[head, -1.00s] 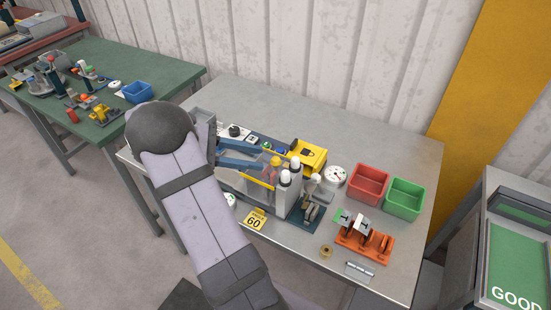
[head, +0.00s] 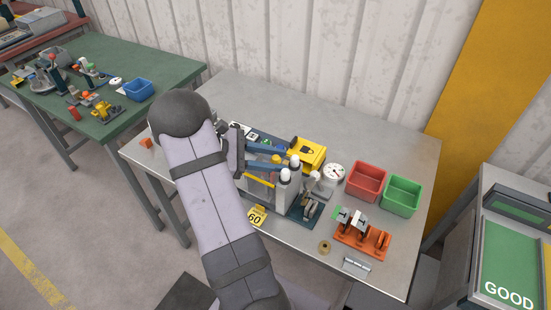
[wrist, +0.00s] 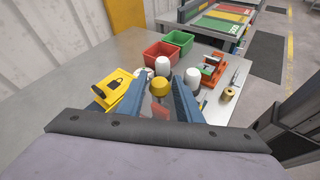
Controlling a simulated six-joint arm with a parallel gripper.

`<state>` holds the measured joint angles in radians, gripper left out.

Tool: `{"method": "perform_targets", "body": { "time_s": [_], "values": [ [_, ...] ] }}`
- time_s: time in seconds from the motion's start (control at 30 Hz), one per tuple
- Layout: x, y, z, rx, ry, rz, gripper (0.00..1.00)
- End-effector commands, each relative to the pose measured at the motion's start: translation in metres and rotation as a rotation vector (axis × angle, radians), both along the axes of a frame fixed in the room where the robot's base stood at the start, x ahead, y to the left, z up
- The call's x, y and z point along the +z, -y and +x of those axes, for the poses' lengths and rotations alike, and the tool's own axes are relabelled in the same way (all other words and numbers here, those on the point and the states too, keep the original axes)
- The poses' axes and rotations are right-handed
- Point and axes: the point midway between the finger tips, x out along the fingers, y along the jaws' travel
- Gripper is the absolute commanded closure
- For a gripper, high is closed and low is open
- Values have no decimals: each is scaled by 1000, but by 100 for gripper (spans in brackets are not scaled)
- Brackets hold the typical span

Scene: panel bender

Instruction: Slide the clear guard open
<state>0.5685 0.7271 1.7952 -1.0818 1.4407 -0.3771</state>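The clear guard (head: 262,181) shows in the head view as a see-through panel with a yellow edge on the bender; my fingers and arm hide part of it. My gripper (head: 287,160) reaches in from the left with its two blue fingers apart. A yellow-topped knob (head: 277,159) stands between the fingers; in the wrist view the knob (wrist: 159,87) has a visible gap to each finger. I cannot tell whether the knob belongs to the guard. White-capped posts (head: 285,175) stand close beside the near finger.
A yellow box with a lock mark (head: 307,153) lies just behind the fingers. A round gauge (head: 334,175), a red bin (head: 367,181) and a green bin (head: 402,195) stand to the right. A yellow "60" tag (head: 257,216) is in front. The back of the table is clear.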

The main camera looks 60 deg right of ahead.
Motion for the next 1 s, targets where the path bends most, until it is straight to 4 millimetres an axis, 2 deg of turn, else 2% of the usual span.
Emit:
{"method": "perform_targets", "body": {
  "time_s": [0.03,0.13,0.37,0.8,1.0],
  "values": [
    [0,0,0,0,0,0,75],
    [0,0,0,0,0,0,99],
    [0,0,5,1,-1,0,100],
    [0,1,73,3,0,-5,100],
    [1,0,88,2,-1,-3,100]
  ]
}}
